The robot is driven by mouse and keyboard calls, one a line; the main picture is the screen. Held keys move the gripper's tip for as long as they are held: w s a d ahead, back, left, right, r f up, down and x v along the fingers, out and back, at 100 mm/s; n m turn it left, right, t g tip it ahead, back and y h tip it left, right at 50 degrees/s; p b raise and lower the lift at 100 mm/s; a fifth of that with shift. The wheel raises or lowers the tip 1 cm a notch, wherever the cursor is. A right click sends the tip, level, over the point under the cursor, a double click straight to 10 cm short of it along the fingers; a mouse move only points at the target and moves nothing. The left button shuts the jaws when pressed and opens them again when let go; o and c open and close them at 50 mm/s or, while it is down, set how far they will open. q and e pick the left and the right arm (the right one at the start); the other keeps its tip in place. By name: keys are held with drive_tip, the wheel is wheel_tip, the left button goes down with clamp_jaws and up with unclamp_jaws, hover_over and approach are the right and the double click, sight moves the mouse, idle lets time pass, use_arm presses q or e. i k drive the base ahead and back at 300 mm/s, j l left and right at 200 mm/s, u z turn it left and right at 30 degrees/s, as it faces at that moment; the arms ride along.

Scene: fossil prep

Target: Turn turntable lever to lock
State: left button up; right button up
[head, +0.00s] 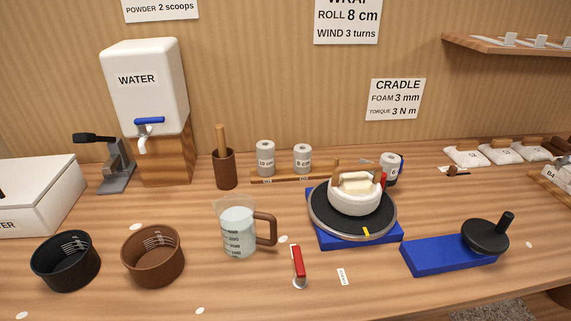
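The turntable (325,224) is a black round plate on a blue square base, right of the middle of the head view. A yellow mark shows on its front rim. On it sits a round white piece (355,200) with a brown part on top. A red-handled lever (298,262) with a pale pivot stands on the table in front and left of the turntable, apart from its base. A small red part (383,181) also shows at the turntable's back right. I cannot tell which red part is linked to the turntable. Neither gripper is in view.
A measuring jug (238,230) with pale liquid stands left of the turntable. A blue base with a black crank wheel (485,238) is to the right. Black (65,262) and brown (153,257) cups stand front left. A small label (342,276) lies by the lever.

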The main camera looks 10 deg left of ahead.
sight(301, 274)
drive_tip(key=l+u, duration=0.2)
drive_tip(key=u, duration=0.25)
drive_tip(key=i+l+u, duration=0.1)
drive_tip(key=u, duration=0.3)
drive_tip(key=l+u, duration=0.15)
drive_tip(key=l, duration=0.35)
drive_tip(key=l+u, duration=0.1)
drive_tip(key=l, duration=0.45)
drive_tip(key=k+l+u, duration=0.15)
drive_tip(key=l, duration=0.35)
drive_tip(key=l+u, duration=0.1)
drive_tip(key=l, duration=0.4)
drive_tip(key=k+l+u, duration=0.15)
drive_tip(key=l, duration=0.35)
drive_tip(key=k+l, duration=0.55)
drive_tip(key=l, duration=0.15)
drive_tip(key=k, duration=0.2)
